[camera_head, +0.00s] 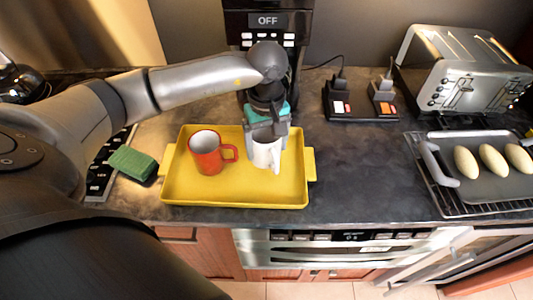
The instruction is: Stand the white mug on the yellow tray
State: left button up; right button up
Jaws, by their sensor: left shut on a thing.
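The white mug (264,155) is upright at the right half of the yellow tray (190,190), over its floor. I cannot tell whether its base touches the tray. My left gripper (267,136) reaches down from above and is shut on the white mug at its upper part. The gripper hides the mug's rim. My right gripper is not in view.
A red mug (207,154) stands on the tray to the left of the white mug. A green sponge (132,163) lies left of the tray. A coffee machine (268,22) is behind. A toaster (468,68) and a pan (475,178) are at right. Dark counter (365,170) is clear between.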

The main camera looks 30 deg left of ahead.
aim_at(267, 156)
pick_arm(q)
jog(key=shift+f, duration=1.8)
jog(key=shift+f, duration=0.15)
jog(key=o, duration=1.5)
notch_tip(267, 156, up, 12)
jog(key=shift+r, duration=0.2)
